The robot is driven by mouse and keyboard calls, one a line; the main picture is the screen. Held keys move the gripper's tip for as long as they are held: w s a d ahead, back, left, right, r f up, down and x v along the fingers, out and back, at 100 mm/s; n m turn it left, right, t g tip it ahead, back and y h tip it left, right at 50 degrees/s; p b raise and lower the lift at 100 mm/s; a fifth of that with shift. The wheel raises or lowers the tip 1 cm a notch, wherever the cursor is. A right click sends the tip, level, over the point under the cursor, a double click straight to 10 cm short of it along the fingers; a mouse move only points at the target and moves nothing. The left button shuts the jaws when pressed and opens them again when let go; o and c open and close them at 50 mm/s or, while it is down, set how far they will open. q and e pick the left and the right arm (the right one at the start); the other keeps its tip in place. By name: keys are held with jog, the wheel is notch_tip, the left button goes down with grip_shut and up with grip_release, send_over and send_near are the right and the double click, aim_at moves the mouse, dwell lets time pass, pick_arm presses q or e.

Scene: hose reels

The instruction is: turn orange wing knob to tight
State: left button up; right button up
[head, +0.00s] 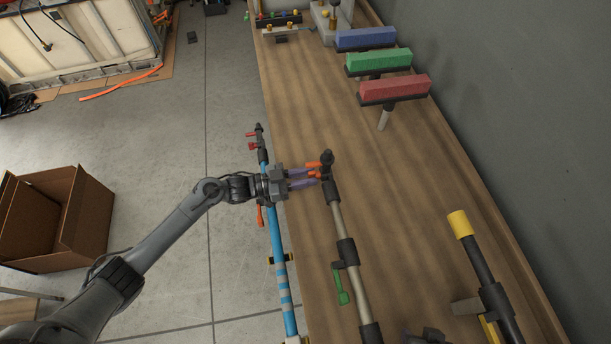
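The orange wing knob (314,165) sits near the dark top end of a beige-grey pole (351,264) that lies along the wooden bench. My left gripper (308,177) reaches in from the left, over the blue pole, with its purple fingers pointing right. Its fingertips are at the knob, with a narrow gap between the fingers. I cannot tell whether they press on the knob or only stand beside it. I do not see the fingers of my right gripper.
A blue pole (279,260) with red and orange levers lies along the bench's left edge. A green lever (342,285) is lower on the beige-grey pole. A yellow-tipped pole (482,262) lies right. Blue, green and red brush heads (394,89) are at the back. The bench between is clear.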

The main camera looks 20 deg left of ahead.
pick_arm(q)
jog(key=shift+o, duration=0.9)
jog(key=shift+a, duration=0.1)
pick_arm(e)
jog(key=shift+d, duration=0.1)
pick_arm(q)
jog(key=v, duration=1)
jog(key=shift+s+a, duration=0.25)
jog(key=shift+s, duration=0.05)
pick_arm(e)
jog(key=shift+r, duration=0.1)
